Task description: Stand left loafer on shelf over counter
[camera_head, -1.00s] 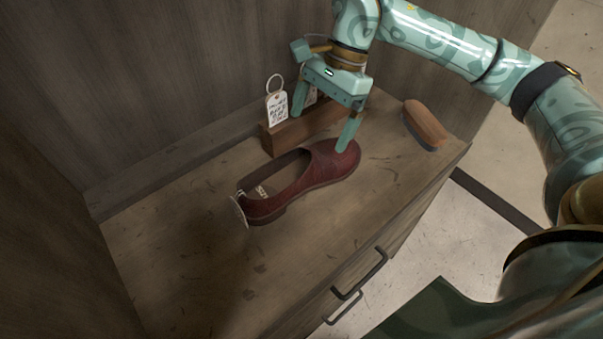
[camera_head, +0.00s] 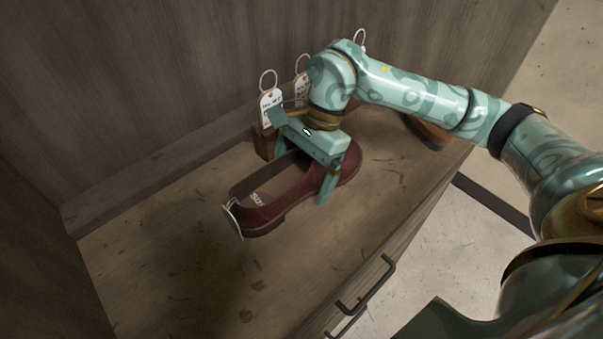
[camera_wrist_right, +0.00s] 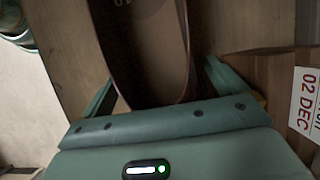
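A dark red loafer (camera_head: 265,216) lies sole down on the wooden counter (camera_head: 185,270), its heel with a white string toward the front left. I cannot tell from its shape whether it is the left one. My right gripper (camera_head: 302,172) is over the shoe's middle, one finger on the near side and the other partly hidden behind it. In the right wrist view, the open fingers (camera_wrist_right: 158,78) stand on either side of the loafer (camera_wrist_right: 122,65), with no clear grip. No shelf over the counter is identifiable. My left gripper is out of view.
A wooden block (camera_head: 264,143) stands behind the shoe, with white paper tags (camera_head: 270,108) on rings at it. A brush (camera_head: 430,133) lies at the right, partly behind my arm. Drawer handles (camera_head: 367,287) project from the counter front. The counter's left part is clear.

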